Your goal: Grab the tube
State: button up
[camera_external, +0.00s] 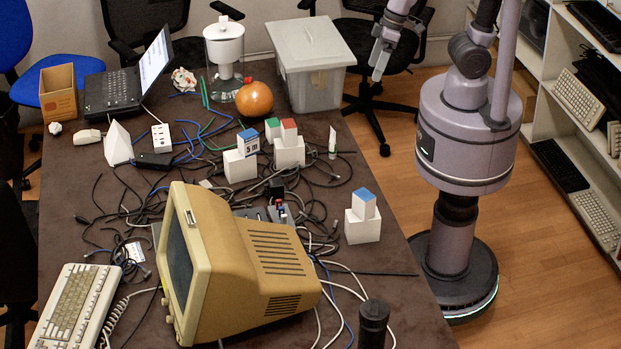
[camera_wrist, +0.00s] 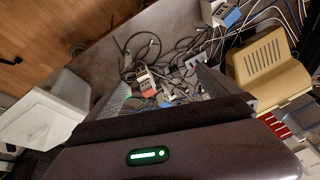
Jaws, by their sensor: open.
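The tube (camera_external: 332,143) is small and white with a green band, and appears to stand upright near the right edge of the dark table (camera_external: 400,300), among cables. I cannot make it out for sure in the wrist view. My gripper (camera_external: 378,68) is in the air beyond the table's right edge, above and to the right of the tube, apart from it. In the wrist view my gripper (camera_wrist: 163,84) has its two fingers spread wide, with cables and blocks visible below between them. It holds nothing.
White blocks with a red cube (camera_external: 289,131) and a blue cube (camera_external: 248,141) stand left of the tube; another blue-topped block (camera_external: 362,222) is nearer. A lidded bin (camera_external: 312,85), a pumpkin (camera_external: 254,98) and a beige monitor (camera_external: 235,265) share the table. Shelves (camera_external: 580,130) stand right.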

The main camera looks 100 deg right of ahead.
jog(key=shift+m+t+y, duration=0.5)
jog(key=shift+t+y, duration=0.1)
jog(key=shift+t, duration=0.2)
jog(key=s+a, duration=0.1)
jog(key=s, duration=0.1)
jog(key=s+a+b, duration=0.1)
jog(key=s, duration=0.1)
jog(key=s+a, duration=0.1)
jog(key=s, duration=0.1)
jog(key=shift+s+a+r+b, duration=0.25)
jog(key=shift+s+a+b, duration=0.1)
jog(key=shift+s+a, duration=0.05)
jog(key=shift+c, duration=1.1)
jog(key=shift+s+a, duration=0.1)
jog(key=shift+s, duration=0.1)
jog(key=c, duration=0.4)
jog(key=shift+w+r, duration=0.1)
jog(key=c, duration=0.6)
